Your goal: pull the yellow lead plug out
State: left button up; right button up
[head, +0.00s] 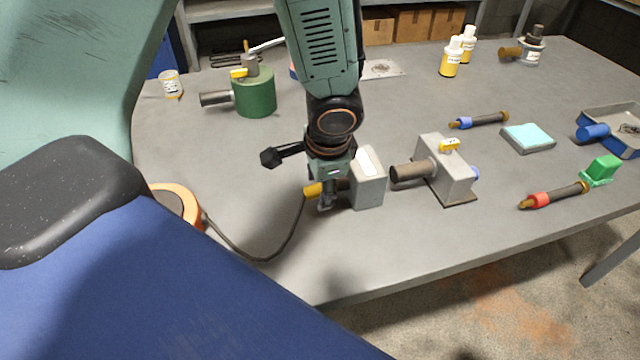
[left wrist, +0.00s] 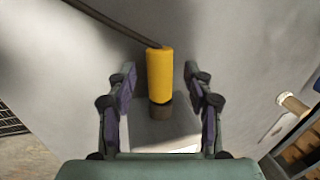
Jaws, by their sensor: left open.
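In the left wrist view the yellow plug (left wrist: 160,75) meets a short dark socket (left wrist: 160,112), with no gap visible. A dark lead (head: 290,242) runs from the plug to an orange round thing (head: 178,199) at the left. My left gripper (head: 326,198) points down at the plug. In the left wrist view its open fingers (left wrist: 161,82) stand on either side of the plug, with space on both sides. My right gripper is out of view.
A grey block with a dark cylinder (head: 448,172) stands right of the box. A green canister (head: 254,91) stands behind at the left.

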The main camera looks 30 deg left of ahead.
pick_arm(q)
jog(key=shift+s, duration=0.1)
jog(key=shift+r, duration=0.1)
jog(key=shift+c, duration=0.5)
jog(key=c, duration=0.6)
grip_shut()
jog(key=shift+o, duration=0.3)
grip_release()
grip_shut()
